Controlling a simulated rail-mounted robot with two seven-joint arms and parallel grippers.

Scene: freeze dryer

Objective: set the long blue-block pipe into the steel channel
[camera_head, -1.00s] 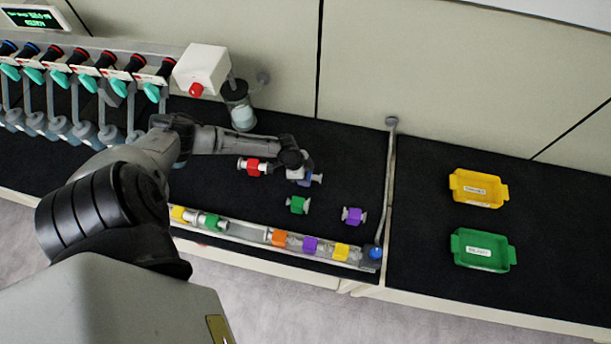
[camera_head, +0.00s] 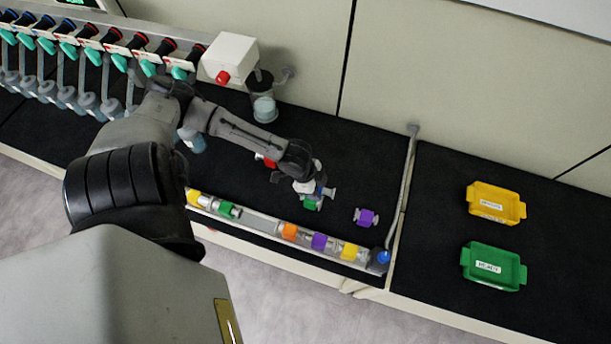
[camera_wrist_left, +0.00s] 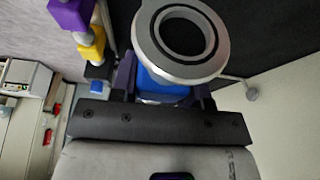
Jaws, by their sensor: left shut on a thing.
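The long blue-block pipe (camera_head: 328,193) is in my left gripper (camera_head: 309,187), above the black worktop. In the left wrist view its blue block (camera_wrist_left: 160,88) sits between the fingers, with the grey ring end (camera_wrist_left: 153,57) facing the camera. The gripper hides much of the pipe in the head view. The steel channel (camera_head: 262,222) runs along the worktop's front edge, nearer the robot than the gripper. It holds yellow, green, orange, purple and yellow block pieces, with a bare stretch between green and orange. My right gripper is not in view.
A green-block piece (camera_head: 311,204) lies just below the gripper in the picture, partly hidden. A red-block piece (camera_head: 268,162) is partly behind my arm. A purple-block piece (camera_head: 366,217) lies to the right. Yellow (camera_head: 496,219) and green (camera_head: 494,284) trays stand on the right worktop.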

